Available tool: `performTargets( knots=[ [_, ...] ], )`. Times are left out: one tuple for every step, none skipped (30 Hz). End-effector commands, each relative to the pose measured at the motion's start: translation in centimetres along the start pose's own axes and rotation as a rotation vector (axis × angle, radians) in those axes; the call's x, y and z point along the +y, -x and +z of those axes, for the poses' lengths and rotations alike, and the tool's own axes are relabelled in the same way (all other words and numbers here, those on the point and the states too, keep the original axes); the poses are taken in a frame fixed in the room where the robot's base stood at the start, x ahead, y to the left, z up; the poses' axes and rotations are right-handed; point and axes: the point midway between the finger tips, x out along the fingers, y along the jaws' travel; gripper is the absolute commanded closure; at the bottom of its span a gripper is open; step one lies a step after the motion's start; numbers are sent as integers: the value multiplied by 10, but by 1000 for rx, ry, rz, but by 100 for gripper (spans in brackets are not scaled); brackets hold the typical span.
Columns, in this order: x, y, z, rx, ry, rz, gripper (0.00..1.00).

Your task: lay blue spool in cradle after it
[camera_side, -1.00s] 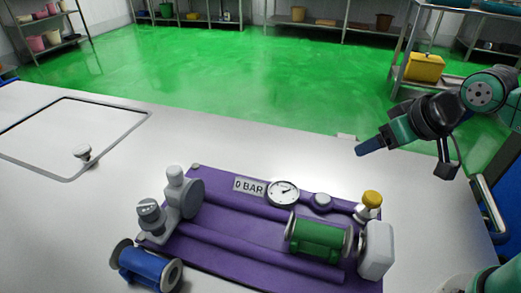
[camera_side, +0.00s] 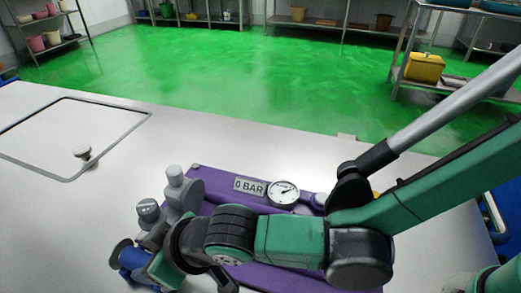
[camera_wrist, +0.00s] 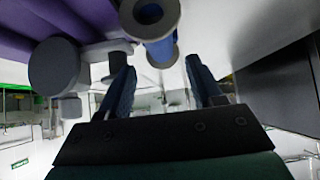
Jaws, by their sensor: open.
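The blue spool (camera_side: 128,258) lies on the table off the left front corner of the purple base (camera_side: 218,183). In the wrist view, the spool (camera_wrist: 161,50) shows its grey ringed end just beyond and between my fingertips. My gripper (camera_wrist: 160,66) is open, with one blue finger on each side of the spool's line. I cannot tell whether either finger touches it. In the side view my wrist covers part of the spool. My arm hides the base's right part, including the cradles and the green spool there.
Grey fittings (camera_side: 178,192) stand on the base's left end, close beside my wrist. A round gauge (camera_side: 284,193) and a "0 BAR" plate (camera_side: 249,187) sit along its back edge. A hatch with a knob (camera_side: 83,152) is at the left. The table between is clear.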

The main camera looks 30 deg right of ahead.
Motion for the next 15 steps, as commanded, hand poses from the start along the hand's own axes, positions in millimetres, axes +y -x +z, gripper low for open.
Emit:
performTargets(
  knots=[
    [-1,-4,0,1,1,-1,41],
    [-1,-6,0,1,1,-1,41],
    [-1,-9,0,0,1,-1,41],
    [0,-13,0,0,1,-1,41],
    [0,-16,0,0,1,-1,41],
    [0,-21,0,0,1,-1,41],
    [0,-25,0,0,1,-1,41],
    [0,-28,0,0,1,-1,41],
    [0,-33,0,1,1,-1,41],
    [0,-36,0,1,1,-1,41],
    [0,-39,0,1,1,-1,41],
    [0,-43,0,1,1,-1,41],
    [0,-45,0,1,1,-1,41],
    [0,-48,0,1,1,-1,41],
    [0,-50,0,1,1,-1,41]
  ],
)
